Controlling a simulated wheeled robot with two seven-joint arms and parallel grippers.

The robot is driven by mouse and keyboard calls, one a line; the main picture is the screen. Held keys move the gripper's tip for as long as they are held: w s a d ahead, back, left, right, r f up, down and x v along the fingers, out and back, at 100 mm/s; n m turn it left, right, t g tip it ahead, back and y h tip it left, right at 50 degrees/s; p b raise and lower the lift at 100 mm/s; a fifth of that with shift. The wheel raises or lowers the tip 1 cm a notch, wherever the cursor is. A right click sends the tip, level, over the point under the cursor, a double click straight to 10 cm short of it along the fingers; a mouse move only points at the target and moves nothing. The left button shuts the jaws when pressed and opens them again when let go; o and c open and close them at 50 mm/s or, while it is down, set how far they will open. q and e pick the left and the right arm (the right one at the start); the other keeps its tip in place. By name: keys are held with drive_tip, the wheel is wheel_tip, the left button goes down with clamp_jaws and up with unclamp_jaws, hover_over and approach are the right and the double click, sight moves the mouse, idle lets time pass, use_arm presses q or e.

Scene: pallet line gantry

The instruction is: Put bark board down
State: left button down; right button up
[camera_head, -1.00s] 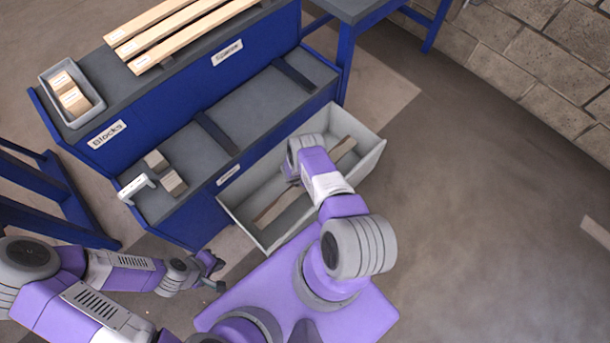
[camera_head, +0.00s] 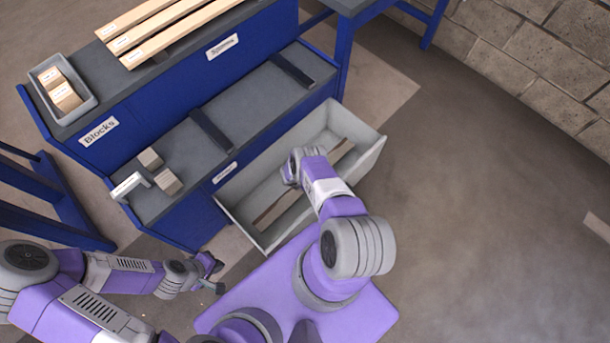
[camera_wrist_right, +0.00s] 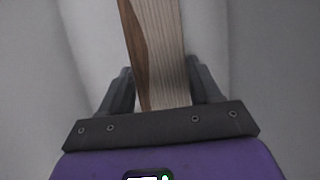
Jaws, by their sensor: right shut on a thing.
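The bark board (camera_head: 272,212) is a long wooden piece with a dark brown bark edge. It lies lengthwise inside the grey bin (camera_head: 367,163), within its walls; I cannot tell whether it touches the floor of the bin. My right gripper (camera_wrist_right: 158,72) is shut on the board, with one finger on each side of it in the right wrist view. In the head view my right wrist hides the board's middle and the fingers. My left gripper (camera_head: 214,275) is open and empty, low in front of the blue rack, apart from the bin.
The blue rack (camera_head: 170,225) stands behind the bin, with small blocks (camera_head: 168,182) and a white bracket-like thing (camera_head: 128,186) on its lower shelf. Long boards (camera_head: 175,32) and a small grey tray (camera_head: 82,108) are on top. Floor to the right is clear.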

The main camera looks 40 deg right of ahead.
drive_tip(key=shift+f, duration=0.25)
drive_tip(key=o, duration=1.4)
drive_tip(key=shift+c, duration=0.2)
drive_tip(key=shift+r, duration=0.1)
